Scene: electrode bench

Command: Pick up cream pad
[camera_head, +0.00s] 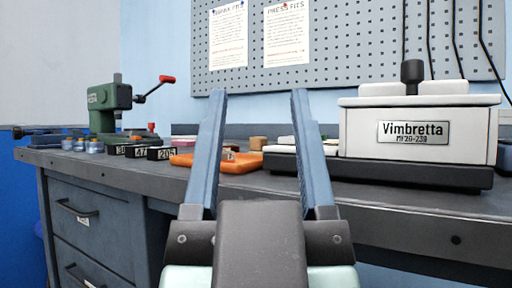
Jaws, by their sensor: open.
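My gripper (258,95) is in front of the bench with its two long blue fingers wide apart and nothing between their tips. The fingers point forward over the bench, beyond its front edge. I cannot single out the cream pad with certainty. A tan block (258,143) stands behind the tray, seen between the fingers. My fingers hide parts of the tray and the bench top.
A white Vimbretta machine (470,135) on a dark base stands at right. A green press (105,110) with a red-tipped lever stands at left, with black numbered blocks (160,153) in front. A grey pegboard (340,50) hangs behind. The bench's front edge (120,180) runs below.

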